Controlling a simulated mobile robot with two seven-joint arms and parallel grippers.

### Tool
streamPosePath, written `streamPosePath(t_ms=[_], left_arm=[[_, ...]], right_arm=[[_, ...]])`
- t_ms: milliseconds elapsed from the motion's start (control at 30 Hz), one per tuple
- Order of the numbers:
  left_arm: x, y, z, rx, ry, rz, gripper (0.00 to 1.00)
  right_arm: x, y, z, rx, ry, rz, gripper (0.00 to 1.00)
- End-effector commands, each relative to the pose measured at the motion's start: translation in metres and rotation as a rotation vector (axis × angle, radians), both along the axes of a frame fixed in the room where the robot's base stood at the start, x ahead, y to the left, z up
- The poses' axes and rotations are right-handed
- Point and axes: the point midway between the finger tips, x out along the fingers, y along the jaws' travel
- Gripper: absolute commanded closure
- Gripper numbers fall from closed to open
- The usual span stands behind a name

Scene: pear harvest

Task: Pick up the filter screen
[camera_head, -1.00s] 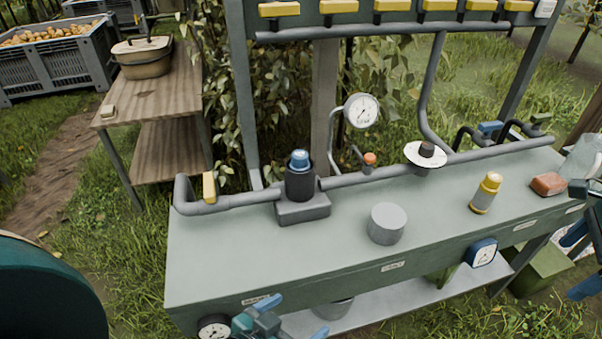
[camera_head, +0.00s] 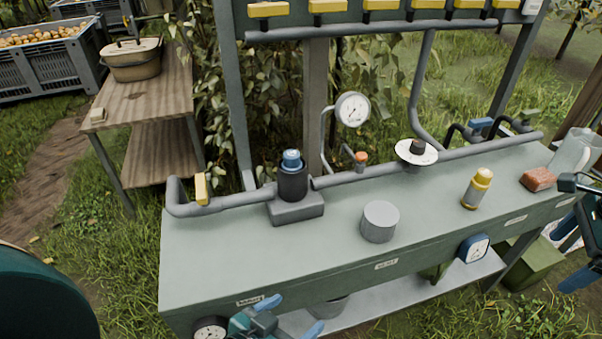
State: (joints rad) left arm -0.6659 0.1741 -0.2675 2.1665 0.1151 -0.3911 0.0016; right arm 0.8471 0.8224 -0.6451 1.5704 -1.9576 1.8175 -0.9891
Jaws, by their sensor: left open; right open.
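A blue-topped cylinder (camera_head: 291,159), which looks like the filter screen, stands upright in a black housing (camera_head: 292,184) on a grey block at the back of the bench. Only its top shows; the rest is hidden inside the housing. My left gripper (camera_head: 289,317) is open and empty at the front edge of the bench, low in the picture and well in front of the housing. My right gripper (camera_head: 572,258) is open at the right edge, partly cut off, beyond the bench's right front.
The green bench (camera_head: 240,262) carries a grey cylinder (camera_head: 380,222), a yellow-capped bottle (camera_head: 477,188), a reddish block (camera_head: 537,179) and a clear jug (camera_head: 571,152). A grey pipe (camera_head: 345,178) with a gauge (camera_head: 352,110) runs along the back. The left front benchtop is clear.

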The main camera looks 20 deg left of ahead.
Motion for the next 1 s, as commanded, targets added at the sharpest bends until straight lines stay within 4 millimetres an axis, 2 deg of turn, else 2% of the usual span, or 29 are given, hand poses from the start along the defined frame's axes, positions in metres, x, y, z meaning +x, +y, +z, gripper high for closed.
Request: streamPosePath(t_ms=[33, 167, 267, 533, 767, 1000], left_arm=[[0.009, -0.004, 0.004, -0.006, -0.022, -0.008, 0.22], [0.040, -0.021, 0.022, -0.031, -0.099, -0.043, 0.33], [0.071, -0.034, 0.037, -0.049, -0.136, -0.077, 0.41], [0.150, -0.041, 0.069, -0.049, -0.066, -0.123, 0.41], [0.213, -0.026, 0.112, 0.007, -0.007, -0.097, 0.41], [0.271, 0.010, 0.179, 0.078, 0.041, 0.010, 0.41]], right_arm=[[0.000, 0.000, 0.000, 0.000, 0.000, 0.000, 0.07], [0.000, 0.000, 0.000, 0.000, 0.000, 0.000, 0.07], [0.000, 0.000, 0.000, 0.000, 0.000, 0.000, 0.07], [0.000, 0.000, 0.000, 0.000, 0.000, 0.000, 0.07], [0.000, 0.000, 0.000, 0.000, 0.000, 0.000, 0.07], [0.000, 0.000, 0.000, 0.000, 0.000, 0.000, 0.07]])
